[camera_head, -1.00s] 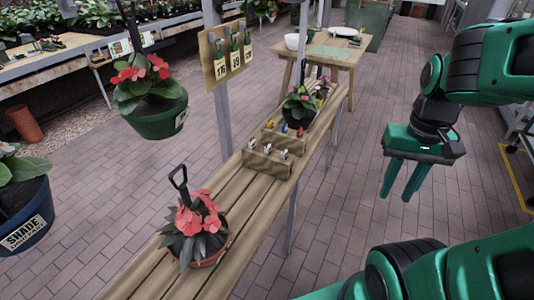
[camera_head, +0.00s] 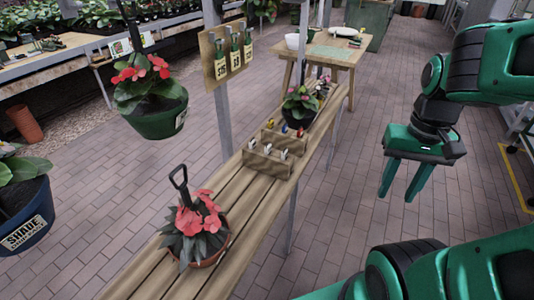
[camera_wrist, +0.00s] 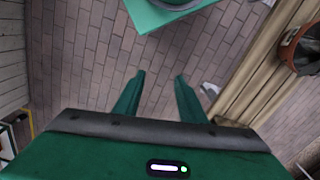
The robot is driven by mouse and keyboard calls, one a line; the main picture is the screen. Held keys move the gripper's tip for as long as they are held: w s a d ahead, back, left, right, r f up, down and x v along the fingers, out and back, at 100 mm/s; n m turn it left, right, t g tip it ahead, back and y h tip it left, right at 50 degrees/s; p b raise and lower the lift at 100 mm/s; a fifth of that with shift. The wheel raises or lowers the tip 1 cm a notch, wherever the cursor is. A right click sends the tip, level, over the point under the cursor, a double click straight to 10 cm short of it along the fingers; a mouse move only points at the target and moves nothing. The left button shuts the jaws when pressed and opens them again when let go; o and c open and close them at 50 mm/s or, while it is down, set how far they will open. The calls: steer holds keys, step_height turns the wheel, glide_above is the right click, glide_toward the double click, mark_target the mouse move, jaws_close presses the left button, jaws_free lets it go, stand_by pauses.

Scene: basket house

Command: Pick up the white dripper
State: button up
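Small white-topped pieces (camera_head: 267,148), which may be white drippers, stand in the front row of a wooden holder (camera_head: 266,166) on the slatted bench. They are too small to tell apart clearly. My gripper (camera_head: 397,196) hangs to the right of the bench, over the brick floor, well apart from the holder. Its two green fingers are spread and point down, with nothing between them. The wrist view also shows the open fingers (camera_wrist: 160,76) above bare brick, with a small whitish object (camera_wrist: 210,89) by the bench edge that I cannot identify.
A potted red-flowered plant (camera_head: 201,222) with a black-handled tool stands on the bench's near end. Another potted plant (camera_head: 301,104) stands behind the holder. A metal post (camera_head: 219,90) with a bottle sign rises beside the bench. A hanging pot (camera_head: 157,121) is at left.

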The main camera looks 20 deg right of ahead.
steer(key=shift+o, duration=0.5)
steer(key=w+a+f+m, duration=0.1)
steer(key=w+f, duration=0.1)
steer(key=w, duration=0.3)
steer(key=w+a+f+m+t+y, duration=0.1)
steer(key=w+f+m, duration=0.1)
steer(key=w, duration=0.3)
steer(key=shift+f, duration=0.55)
steer(key=m+t+y, duration=0.8)
steer(key=m+t, duration=0.1)
steer(key=m, duration=0.9)
glide_toward(269, 146)
steer(key=x, duration=0.7)
steer(key=shift+w+a+f, duration=0.25)
steer(key=shift+c, duration=0.5)
steer(key=c, duration=0.8)
